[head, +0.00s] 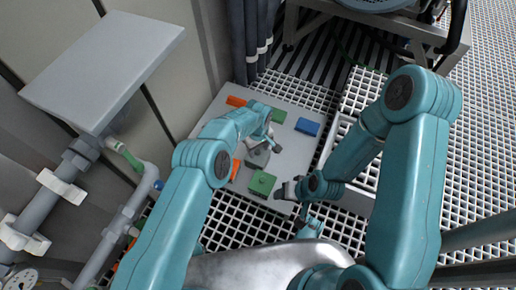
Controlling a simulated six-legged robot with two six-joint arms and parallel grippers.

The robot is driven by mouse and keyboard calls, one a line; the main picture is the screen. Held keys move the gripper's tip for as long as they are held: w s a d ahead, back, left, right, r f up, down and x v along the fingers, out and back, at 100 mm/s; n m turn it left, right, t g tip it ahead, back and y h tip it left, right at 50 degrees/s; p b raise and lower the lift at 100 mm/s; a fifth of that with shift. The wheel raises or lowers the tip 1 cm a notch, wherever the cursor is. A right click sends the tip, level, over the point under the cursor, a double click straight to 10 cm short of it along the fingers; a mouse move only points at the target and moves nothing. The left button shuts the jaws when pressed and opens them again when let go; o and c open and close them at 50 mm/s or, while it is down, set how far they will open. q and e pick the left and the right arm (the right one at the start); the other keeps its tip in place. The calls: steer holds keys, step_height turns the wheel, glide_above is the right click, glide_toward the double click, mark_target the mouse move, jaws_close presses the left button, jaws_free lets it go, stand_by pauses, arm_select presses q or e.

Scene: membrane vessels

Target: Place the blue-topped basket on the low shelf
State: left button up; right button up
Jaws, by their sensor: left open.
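The blue-topped basket (307,127) sits at the right edge of a pale, flat board (213,118) low on the floor; mostly its blue top shows. My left gripper (264,146) is open, left of and nearer than the blue top, and apart from it. It is over the board, just above a grey block (257,159). My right gripper (287,191) is near the board's lower right edge, close to a green-topped piece (262,183); its jaws are too small to read. I cannot tell for sure which surface is the low shelf.
Other coloured tops on the board are an orange one (236,101), a green one (278,116) and another orange one (236,169). A grey raised panel (105,68) and pipes (62,187) stand at left. A white open tray (352,199) lies at right, partly behind my arm.

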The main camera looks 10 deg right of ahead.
arm_select(q)
step_height(320, 180, up, 11)
steer(key=p, duration=0.4)
arm_select(e)
steer(key=shift+g, duration=0.7)
steer(key=s+r, duration=0.2)
steer(key=r, duration=0.1)
steer(key=s+r, duration=0.1)
steer(key=shift+s+a+r, duration=0.25)
steer(key=shift+a+r, duration=0.1)
arm_select(q)
steer(key=shift+r, duration=0.1)
